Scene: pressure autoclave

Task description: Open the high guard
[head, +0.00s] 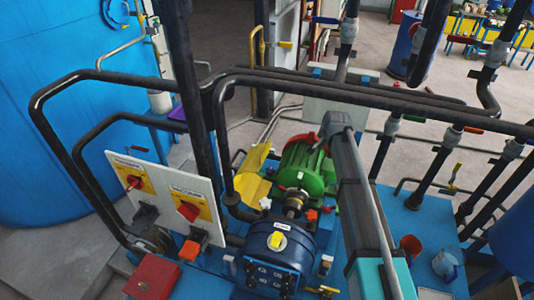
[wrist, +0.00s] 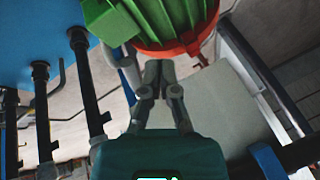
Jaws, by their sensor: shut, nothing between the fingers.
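A yellow sheet guard (head: 255,172) stands tilted up on the left of the shaft coupling (head: 295,200), between the blue pump (head: 280,245) and the green motor (head: 306,165). The coupling is bare to view from above. I cannot tell for sure that this is the high guard. My gripper (wrist: 158,68) is shut and empty in the wrist view. Its fingertips are close to the red end ring (wrist: 170,48) of the green motor; I cannot tell whether they touch. The guard is not in the wrist view. My arm partly covers the motor's right side in the head view.
Black pipes (head: 370,95) cross above the machine, and a black upright pipe stands left of the guard. A white switch panel (head: 165,195) with red knobs on yellow plates is at left. A blue tank (head: 70,100) fills the upper left. A pale plate (head: 335,100) stands behind the motor.

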